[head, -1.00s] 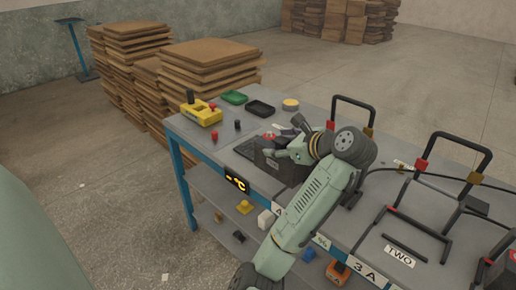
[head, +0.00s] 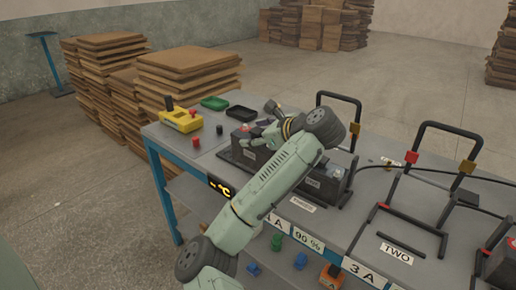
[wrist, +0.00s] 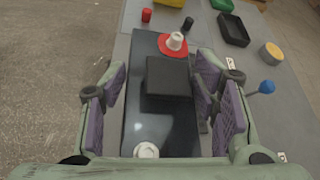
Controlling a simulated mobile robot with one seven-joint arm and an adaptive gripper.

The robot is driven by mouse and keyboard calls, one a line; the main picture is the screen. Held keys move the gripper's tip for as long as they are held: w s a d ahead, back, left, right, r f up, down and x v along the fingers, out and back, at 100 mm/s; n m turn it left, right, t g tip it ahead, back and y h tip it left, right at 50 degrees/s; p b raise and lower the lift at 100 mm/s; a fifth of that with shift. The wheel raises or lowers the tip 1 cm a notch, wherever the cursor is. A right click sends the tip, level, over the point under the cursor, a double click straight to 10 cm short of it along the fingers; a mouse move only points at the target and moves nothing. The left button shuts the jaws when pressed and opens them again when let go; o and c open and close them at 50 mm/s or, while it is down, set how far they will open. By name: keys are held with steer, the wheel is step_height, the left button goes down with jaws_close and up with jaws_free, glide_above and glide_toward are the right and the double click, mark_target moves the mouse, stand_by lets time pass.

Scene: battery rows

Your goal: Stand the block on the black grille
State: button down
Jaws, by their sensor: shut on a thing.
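The block is a dark, battery-like box (head: 241,141) with a red-ringed terminal at its far end. In the wrist view the block (wrist: 148,112) lies lengthwise between my fingers, with a white terminal at each end and a raised black middle. My gripper (wrist: 165,95) is shut on its sides; it also shows in the head view (head: 263,136), partly hidden by my arm. The black grille (head: 227,158) lies flat on the table, with only an edge showing under or beside the block. I cannot tell whether the block touches it.
Red and black knobs (head: 196,142), a yellow control box (head: 181,120), and green and black trays (head: 241,112) lie beyond the block. Another dark battery (head: 324,184) stands to the right, near upright black frames (head: 448,160) and cables. A lower shelf holds small coloured pieces.

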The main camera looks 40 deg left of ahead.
steer(key=shift+w+a+b, duration=0.15)
steer(key=shift+a+b, duration=0.15)
steer(key=shift+b, duration=0.3)
steer(key=shift+w+a+f+p, duration=0.2)
steer(key=shift+w+a+f, duration=0.4)
steer(key=shift+w+a, duration=0.65)
steer(key=shift+w+a+f+p, duration=0.25)
steer(key=shift+w+a+f, duration=0.4)
steer(key=shift+w+a, duration=0.6)
steer(key=shift+w+a+f+p, duration=0.2)
steer(key=shift+w+a+f, duration=0.4)
steer(key=shift+w+a, duration=0.65)
steer(key=shift+s+a, duration=0.25)
steer(key=shift+s, duration=0.05)
steer(key=c, duration=0.6)
jaws_free()
steer(key=shift+f, duration=0.3)
steer(key=shift+d+r, duration=0.1)
